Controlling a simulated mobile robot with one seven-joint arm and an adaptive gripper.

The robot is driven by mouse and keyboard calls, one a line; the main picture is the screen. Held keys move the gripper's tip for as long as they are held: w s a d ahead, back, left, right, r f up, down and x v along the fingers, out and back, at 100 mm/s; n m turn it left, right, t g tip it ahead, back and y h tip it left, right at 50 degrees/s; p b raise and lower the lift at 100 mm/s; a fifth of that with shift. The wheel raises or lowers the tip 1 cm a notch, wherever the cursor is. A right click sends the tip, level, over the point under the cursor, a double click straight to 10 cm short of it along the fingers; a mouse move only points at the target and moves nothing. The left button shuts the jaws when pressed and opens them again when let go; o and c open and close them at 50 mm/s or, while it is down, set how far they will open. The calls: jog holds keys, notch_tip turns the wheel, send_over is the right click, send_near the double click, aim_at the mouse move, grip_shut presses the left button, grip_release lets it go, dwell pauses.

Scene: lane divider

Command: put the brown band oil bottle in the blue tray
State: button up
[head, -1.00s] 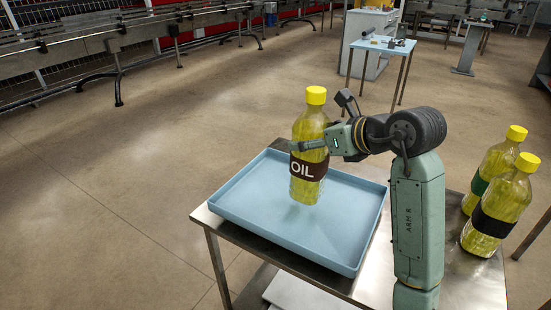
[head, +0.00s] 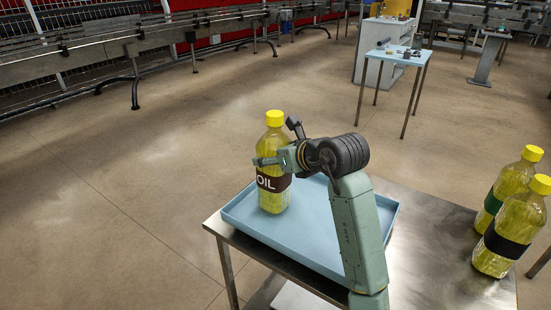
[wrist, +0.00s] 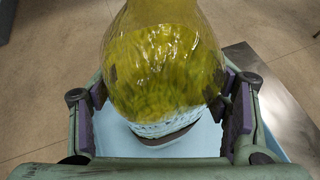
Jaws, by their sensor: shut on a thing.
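The brown band oil bottle (head: 273,165) is yellow with a yellow cap and a brown band reading OIL. It is upright over the left part of the blue tray (head: 330,245). My gripper (head: 270,161) is shut around its middle. The wrist view shows the bottle (wrist: 165,65) between the two fingers of my gripper (wrist: 168,110), with the tray's blue floor (wrist: 115,135) below. I cannot tell whether the bottle's base touches the tray floor.
The tray sits on a metal table (head: 420,235). A black band bottle (head: 507,232) and a green band bottle (head: 508,190) stand at its right side. A small blue-topped table (head: 395,55) is farther back. The floor to the left is clear.

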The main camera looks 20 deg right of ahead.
jog(key=shift+f, duration=0.2)
jog(key=shift+f, duration=0.15)
jog(key=o, duration=1.9)
jog(key=shift+o, duration=0.2)
jog(key=v, duration=1.2)
jog(key=shift+a, duration=0.1)
